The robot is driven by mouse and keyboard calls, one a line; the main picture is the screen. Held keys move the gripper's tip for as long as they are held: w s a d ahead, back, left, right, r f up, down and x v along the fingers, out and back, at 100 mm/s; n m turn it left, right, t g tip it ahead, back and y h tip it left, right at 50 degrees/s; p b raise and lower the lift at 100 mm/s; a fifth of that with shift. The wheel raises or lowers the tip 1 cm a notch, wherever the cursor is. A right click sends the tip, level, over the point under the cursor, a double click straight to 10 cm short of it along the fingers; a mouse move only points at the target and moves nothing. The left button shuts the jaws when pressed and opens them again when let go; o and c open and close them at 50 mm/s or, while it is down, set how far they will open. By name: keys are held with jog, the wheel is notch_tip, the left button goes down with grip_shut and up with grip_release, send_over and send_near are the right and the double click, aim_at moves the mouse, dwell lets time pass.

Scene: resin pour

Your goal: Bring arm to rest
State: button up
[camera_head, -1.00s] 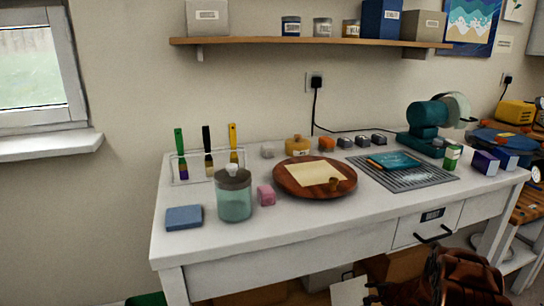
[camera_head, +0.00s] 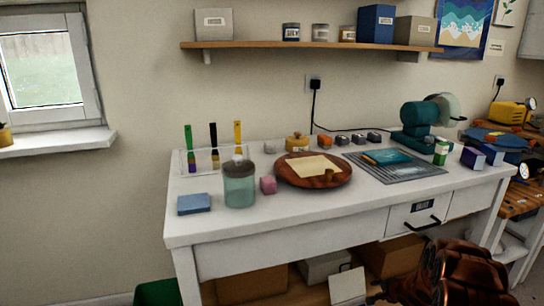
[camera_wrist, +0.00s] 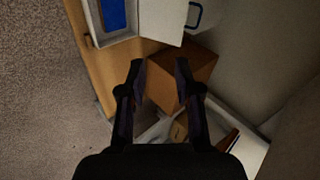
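My arm (camera_head: 450,275) shows at the lower right of the head view, in front of the table. In the wrist view my gripper (camera_wrist: 160,66) has its two dark fingers apart, with nothing between them. Below the fingertips, a brown cardboard box (camera_wrist: 180,72) lies farther off, and I see no contact with it. My gripper's fingers cannot be made out clearly in the head view.
The white table (camera_head: 290,225) carries a jar (camera_head: 239,186), a round wooden board (camera_head: 335,178), brushes, a grey mat (camera_head: 415,172) and a teal machine (camera_head: 418,118). Its drawer (camera_head: 418,214) looks closed. Boxes (camera_head: 250,284) stand beneath. A green bin (camera_head: 158,293) is at lower left.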

jog(key=s+a+r+n+g+h, duration=0.1)
jog(key=s+r+n+g+h, duration=0.1)
jog(key=s+r, duration=0.65)
jog(key=s+a+r+n+g+h, duration=0.1)
jog(key=s+r+n+g+h, duration=0.15)
jog(key=s+r, duration=0.6)
jog(key=s+a+r+n+g+y, duration=0.15)
jog(key=s+a+r+n, duration=0.35)
jog(key=s, duration=0.7)
jog(key=s+a+r+n+g+y, duration=0.1)
jog(key=s+a+r+g, duration=0.25)
jog(key=s+a, duration=0.65)
jog(key=s+a+r+n+g+y, duration=0.1)
jog(key=s+a+r+n+g, duration=0.25)
jog(key=s, duration=0.95)
notch_tip(320, 180, up, 23)
jog(key=s+t+p, duration=0.1)
jog(key=t+p, duration=0.1)
jog(key=p, duration=1.9)
jog(key=shift+r+t, duration=0.15)
jog(key=shift+t, duration=0.15)
